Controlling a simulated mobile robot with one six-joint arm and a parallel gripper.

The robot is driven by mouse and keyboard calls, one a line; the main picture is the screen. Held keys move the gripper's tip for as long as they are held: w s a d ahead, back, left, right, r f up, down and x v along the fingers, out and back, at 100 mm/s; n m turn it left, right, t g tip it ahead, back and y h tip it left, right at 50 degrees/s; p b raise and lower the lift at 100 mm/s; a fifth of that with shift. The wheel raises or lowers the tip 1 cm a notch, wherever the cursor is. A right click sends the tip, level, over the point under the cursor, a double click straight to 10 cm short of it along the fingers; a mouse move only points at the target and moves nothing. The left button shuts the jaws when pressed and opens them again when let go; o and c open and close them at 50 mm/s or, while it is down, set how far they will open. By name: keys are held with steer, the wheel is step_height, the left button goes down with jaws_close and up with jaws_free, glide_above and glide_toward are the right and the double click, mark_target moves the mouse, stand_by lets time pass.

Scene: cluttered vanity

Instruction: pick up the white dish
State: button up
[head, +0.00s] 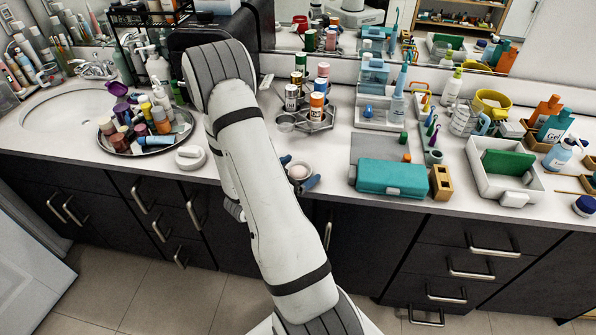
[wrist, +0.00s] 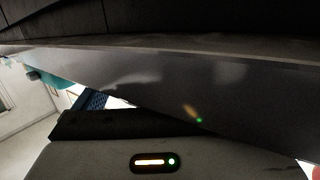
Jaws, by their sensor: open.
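A small round white dish (head: 300,166) with a pinkish inside stands near the front edge of the counter, just right of my forearm. My gripper (head: 298,173) is open, with one blue fingertip behind the dish and the other at its front right. The dish shows between the fingers; I cannot tell whether they touch it. In the wrist view one blue finger (wrist: 95,101) shows in part, and the dish cannot be made out. Another low white round item (head: 190,158) sits farther left by the front edge.
A round tray (head: 112,146) of bottles is at left, beside the sink (head: 65,118). A hexagonal tray (head: 322,124) with cans stands behind the dish. A teal case (head: 391,177) and wooden block (head: 442,183) are to the right. Drawer handles line the front below.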

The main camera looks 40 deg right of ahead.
mark_target(298, 173)
steer(key=shift+d, duration=0.1)
steer(key=shift+c, duration=0.2)
steer(key=c, duration=1.4)
steer(key=shift+r, duration=0.1)
step_height(298, 173, up, 10)
steer(key=o, duration=0.9)
steer(key=shift+c, duration=0.2)
steer(key=c, duration=0.7)
steer(key=shift+o, duration=0.2)
